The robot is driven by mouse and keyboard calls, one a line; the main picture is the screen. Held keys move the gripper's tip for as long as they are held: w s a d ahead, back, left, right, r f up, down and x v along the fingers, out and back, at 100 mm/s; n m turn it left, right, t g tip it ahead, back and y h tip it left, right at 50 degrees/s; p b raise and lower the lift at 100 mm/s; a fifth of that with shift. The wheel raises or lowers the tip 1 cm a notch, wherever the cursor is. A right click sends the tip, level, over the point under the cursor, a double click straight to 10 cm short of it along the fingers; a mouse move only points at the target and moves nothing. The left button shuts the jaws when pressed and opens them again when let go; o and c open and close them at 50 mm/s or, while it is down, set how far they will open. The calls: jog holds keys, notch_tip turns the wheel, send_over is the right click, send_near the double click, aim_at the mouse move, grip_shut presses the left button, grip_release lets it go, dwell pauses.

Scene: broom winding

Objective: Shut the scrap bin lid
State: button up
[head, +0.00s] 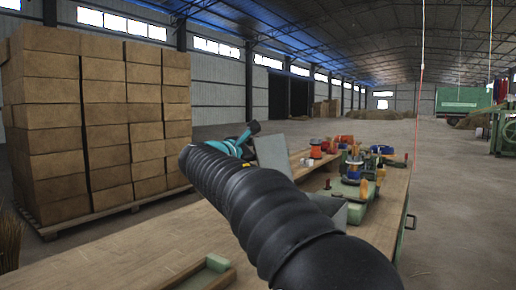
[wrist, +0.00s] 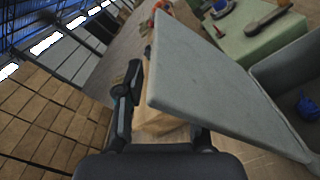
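The scrap bin's lid is a flat grey panel. In the wrist view the lid (wrist: 225,85) is large and close, standing raised and tilted. In the head view the lid (head: 272,157) stands up behind my arm. The grey bin (wrist: 285,75) is open at the right of the wrist view, with a small blue thing (wrist: 308,106) inside; in the head view its edge (head: 357,212) shows beside my arm. My gripper (wrist: 160,105) has its left finger clear and apart from the right one, whose upper part the lid hides. Contact with the lid cannot be told.
The wooden workbench (head: 130,250) carries a green machine base (head: 350,188), spools (head: 316,148) and several tools right of the lid. A wooden tray (head: 205,272) lies at the front. Stacked boxes (head: 105,110) stand at the left. The near left benchtop is bare.

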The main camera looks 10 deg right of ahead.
grip_shut()
jog(key=shift+d, duration=0.1)
dwell(0.3)
